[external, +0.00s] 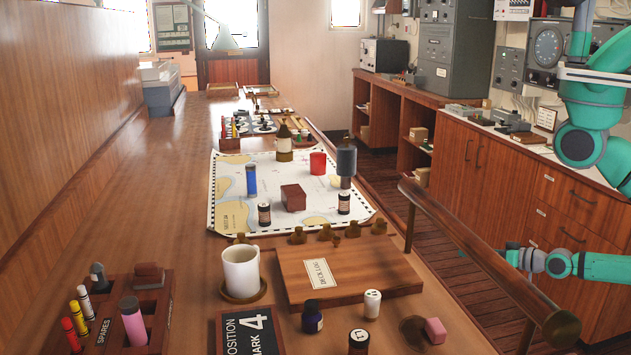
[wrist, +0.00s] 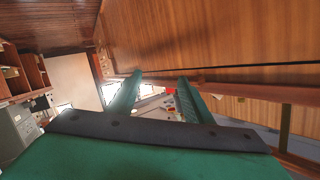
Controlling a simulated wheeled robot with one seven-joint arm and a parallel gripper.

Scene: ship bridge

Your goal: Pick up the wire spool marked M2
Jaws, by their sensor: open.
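I cannot read an M2 mark on anything. I cannot tell which is the wire spool. My gripper (external: 507,257) is at the right, beyond the wooden rail and away from these cylinders. In the wrist view my gripper (wrist: 160,77) has its two green fingers apart, with nothing seen held between them.
A wooden rail (external: 480,252) stands between my gripper and the table.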

